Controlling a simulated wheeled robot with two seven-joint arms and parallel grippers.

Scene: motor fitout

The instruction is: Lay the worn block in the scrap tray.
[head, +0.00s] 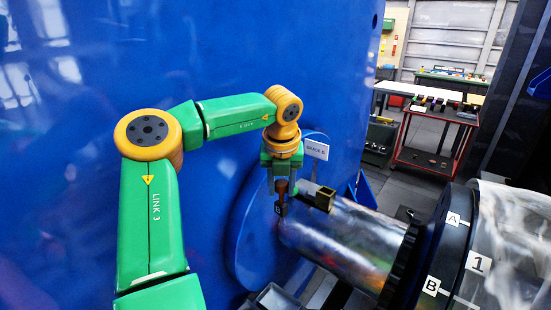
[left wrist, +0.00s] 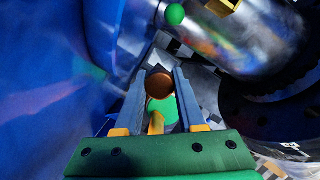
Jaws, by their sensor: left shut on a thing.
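My left gripper (head: 281,193) is shut on a brown-and-dark piece (head: 281,209), held upright beside the left end of the shiny shaft. Its brown part is rounded and its lower end is dark; I cannot tell for sure that it is the worn block. In the left wrist view its round brown end (left wrist: 159,85) shows between the two fingers (left wrist: 160,98). A brass-coloured open holder (head: 325,199) sits just right of the gripper, above the shaft. Grey open trays (head: 272,300) show at the bottom edge, cut off; I cannot tell which is the scrap tray. My right gripper is out of view.
The shiny shaft (head: 345,240) runs right to a dark toothed ring and a drum marked 1, A and B. A big blue housing (head: 220,60) stands close behind my left arm. A red cart (head: 430,160) with small parts stands farther back right.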

